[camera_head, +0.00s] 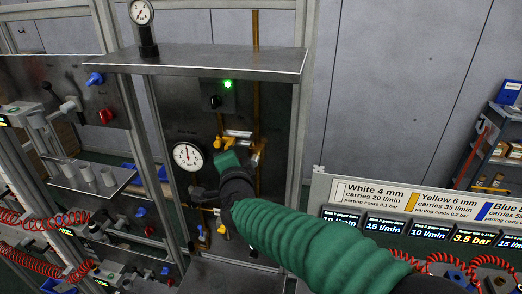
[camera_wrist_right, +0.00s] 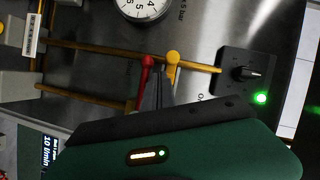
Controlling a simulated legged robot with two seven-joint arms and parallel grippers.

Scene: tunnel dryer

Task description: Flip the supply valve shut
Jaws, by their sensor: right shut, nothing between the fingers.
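The upright metal panel (camera_head: 275,100) carries brass pipework. In the right wrist view a yellow-ended handle (camera_wrist_right: 172,60) and a red handle (camera_wrist_right: 147,75) stand side by side at the pipe (camera_wrist_right: 100,52). No readable label shows which one is the supply valve. A yellow handle also shows in the head view (camera_head: 238,133), just above my gripper. My right gripper (camera_wrist_right: 159,85) is shut and empty, its dark fingertips between the red and yellow handles; whether they touch either is unclear. In the head view, my right gripper (camera_head: 226,160) hides part of the pipework. My left gripper is not in view.
A round gauge (camera_head: 187,156) is left of my gripper, and a black knob (camera_head: 215,101) with a lit green lamp (camera_head: 227,84) is above. A metal shelf (camera_head: 200,60) juts out overhead. A sign board (camera_head: 425,205) with displays stands right.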

